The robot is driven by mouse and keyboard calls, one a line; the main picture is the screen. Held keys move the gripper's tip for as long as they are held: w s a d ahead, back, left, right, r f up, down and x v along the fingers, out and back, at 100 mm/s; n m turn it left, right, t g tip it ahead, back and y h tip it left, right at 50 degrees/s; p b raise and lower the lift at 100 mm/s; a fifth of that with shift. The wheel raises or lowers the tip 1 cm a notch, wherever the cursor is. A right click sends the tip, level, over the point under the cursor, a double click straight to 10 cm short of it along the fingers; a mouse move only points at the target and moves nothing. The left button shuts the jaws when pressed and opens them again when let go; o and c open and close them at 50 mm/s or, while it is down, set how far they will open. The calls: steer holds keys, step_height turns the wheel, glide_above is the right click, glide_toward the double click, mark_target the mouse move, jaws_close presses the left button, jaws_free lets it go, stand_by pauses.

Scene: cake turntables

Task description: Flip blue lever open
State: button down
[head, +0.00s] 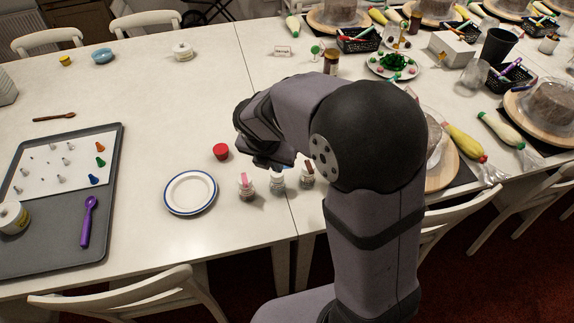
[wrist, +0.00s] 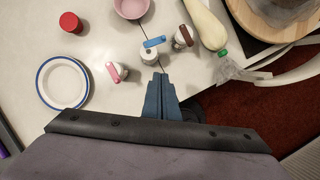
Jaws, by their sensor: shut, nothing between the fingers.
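A small jar with a white lid (wrist: 149,56) carries the blue lever (wrist: 154,42), which shows as a short bar across the lid's far side in the wrist view. Whether the lever is flat or raised is hard to tell. The same jar (head: 277,183) stands in the middle of a row of three in the head view, its top partly hidden by my arm. My gripper (wrist: 160,76) is shut and empty. In the wrist view its blue fingertips appear just nearer the camera than the jar, with a small gap in the picture and no clear contact.
A jar with a pink lever (wrist: 115,72) stands left and one with a brown lever (wrist: 183,38) right, both close by. A blue-rimmed plate (head: 190,193), a red lid (head: 221,151) and a grey tray (head: 112,150) lie to the left. Cake turntables crowd the right.

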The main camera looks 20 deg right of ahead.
steer(key=shift+f, duration=0.1)
steer(key=w+d+f+p, duration=0.1)
steer(key=w+d+f, duration=0.3)
steer(key=f, duration=0.5)
steer(key=shift+w+d, duration=0.2)
steer(key=shift+w, duration=0.95)
steer(key=shift+f, duration=0.1)
steer(key=n+p, duration=0.1)
steer(key=p, duration=0.2)
steer(key=w+d+n+y+p, duration=0.1)
steer(key=n+p, duration=0.1)
steer(key=p, duration=0.1)
steer(key=shift+w+t, duration=0.25)
steer(key=shift+t, duration=0.05)
